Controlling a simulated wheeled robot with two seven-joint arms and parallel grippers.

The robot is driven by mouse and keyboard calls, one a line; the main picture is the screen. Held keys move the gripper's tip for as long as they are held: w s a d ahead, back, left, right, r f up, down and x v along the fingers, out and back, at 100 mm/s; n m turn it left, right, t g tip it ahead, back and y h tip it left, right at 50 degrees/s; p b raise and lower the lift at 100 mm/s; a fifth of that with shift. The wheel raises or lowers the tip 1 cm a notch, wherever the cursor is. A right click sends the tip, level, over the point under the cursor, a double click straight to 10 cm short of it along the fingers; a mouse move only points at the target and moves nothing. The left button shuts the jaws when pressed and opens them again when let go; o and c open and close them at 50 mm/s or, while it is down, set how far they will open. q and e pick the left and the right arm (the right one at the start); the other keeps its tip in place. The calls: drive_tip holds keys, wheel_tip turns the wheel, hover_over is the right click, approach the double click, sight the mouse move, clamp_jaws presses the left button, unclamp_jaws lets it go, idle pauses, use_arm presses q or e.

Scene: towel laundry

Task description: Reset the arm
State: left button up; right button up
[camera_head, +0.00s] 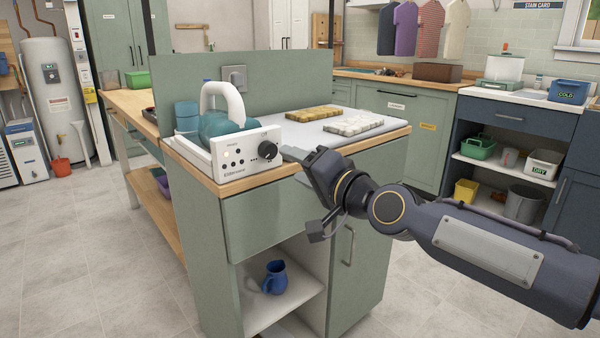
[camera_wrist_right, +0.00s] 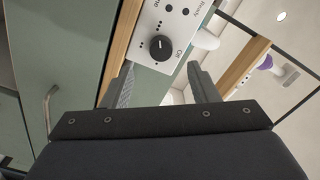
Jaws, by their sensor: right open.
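My right arm comes in from the right in the head view, and its gripper (camera_head: 292,155) is at the front edge of the counter, close to the black knob (camera_head: 267,150) of a white appliance (camera_head: 237,156). In the right wrist view the two fingers of the gripper (camera_wrist_right: 160,85) stand apart with nothing between them. The black knob (camera_wrist_right: 162,47) shows just beyond the fingertips, with an "Off" mark beside it. I cannot tell from these views whether a finger touches the panel. My left gripper is not in view.
A teal kettle-like vessel (camera_head: 217,124) with a white handle sits on the appliance. Folded towels (camera_head: 352,123) lie on the counter top (camera_head: 392,124). A blue jug (camera_head: 275,277) stands on the shelf below. Open tiled floor (camera_head: 100,270) lies to the left.

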drive_tip(key=shift+s, duration=0.1)
drive_tip(key=s+d+f+n+g+h, duration=0.1)
drive_tip(key=s+d+f+g+h, duration=0.3)
drive_tip(key=s+f, duration=0.6)
drive_tip(key=s+d+f+n+g, duration=0.1)
drive_tip(key=s+d+f+g, duration=0.1)
drive_tip(key=s+d+f, duration=0.65)
drive_tip(key=s+d+f+n+g+h, duration=0.1)
drive_tip(key=s+d+f+g+h, duration=0.25)
drive_tip(key=s+f, duration=0.85)
wheel_tip(320, 180, up, 36)
drive_tip(key=p, duration=3.3)
drive_tip(key=shift+s+f+y, duration=0.25)
drive_tip(key=shift+s+y, duration=0.1)
drive_tip(key=shift+s, duration=0.1)
